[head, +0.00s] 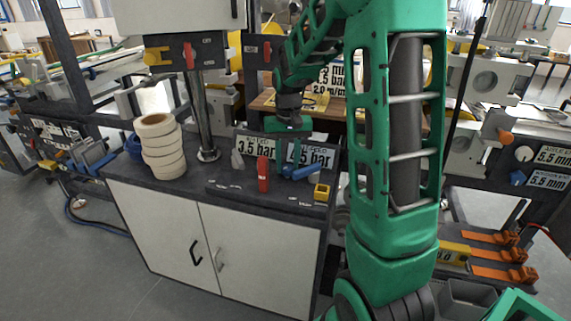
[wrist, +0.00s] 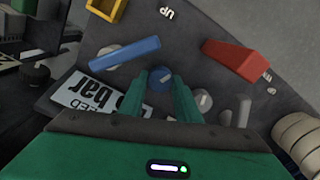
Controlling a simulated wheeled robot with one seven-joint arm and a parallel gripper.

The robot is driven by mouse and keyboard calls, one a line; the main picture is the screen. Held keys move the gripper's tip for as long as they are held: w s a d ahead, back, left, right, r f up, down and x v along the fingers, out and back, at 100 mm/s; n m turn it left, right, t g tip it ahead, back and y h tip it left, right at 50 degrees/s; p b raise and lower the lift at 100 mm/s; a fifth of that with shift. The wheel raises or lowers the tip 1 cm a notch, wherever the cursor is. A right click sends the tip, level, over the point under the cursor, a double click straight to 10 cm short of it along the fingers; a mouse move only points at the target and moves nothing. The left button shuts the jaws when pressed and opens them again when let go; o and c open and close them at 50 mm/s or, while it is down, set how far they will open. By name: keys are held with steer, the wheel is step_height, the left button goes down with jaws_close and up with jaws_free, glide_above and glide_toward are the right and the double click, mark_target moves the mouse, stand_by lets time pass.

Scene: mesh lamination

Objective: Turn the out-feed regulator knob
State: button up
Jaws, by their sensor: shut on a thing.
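A round blue knob (wrist: 160,78) sits between the fingertips of my gripper (wrist: 170,90) in the wrist view. My gripper is shut on it, with one green finger on each side. The knob looks like a regulator knob; I cannot read its own label. In the head view my gripper (head: 290,158) reaches down in front of the right pressure sign (head: 313,155), which ends in "5 bar", and the knob is hard to make out there. The same sign shows partly covered in the wrist view (wrist: 85,97), with "FEED" and "bar" legible.
A blue lever (head: 300,173) and a red lever (head: 263,174) stand close by on the dark cabinet top (head: 215,188). A grey knob (wrist: 203,102) is right of my fingers. White rolls (head: 162,147) are stacked at left.

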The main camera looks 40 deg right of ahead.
mark_target(286, 166)
steer(key=shift+w+a, duration=0.1)
steer(key=o, duration=1.1)
steer(key=shift+c, duration=0.2)
step_height(286, 166, up, 11)
steer(key=shift+f, duration=0.15)
steer(key=s+a+f, duration=0.1)
steer(key=s+f, duration=0.2)
steer(key=s, duration=1.1)
steer(key=s+a+f, duration=0.1)
steer(key=s+f, duration=0.2)
steer(key=s, duration=1.1)
steer(key=shift+s+a+m, duration=0.3)
steer(key=shift+s, duration=0.1)
steer(key=shift+w, duration=0.1)
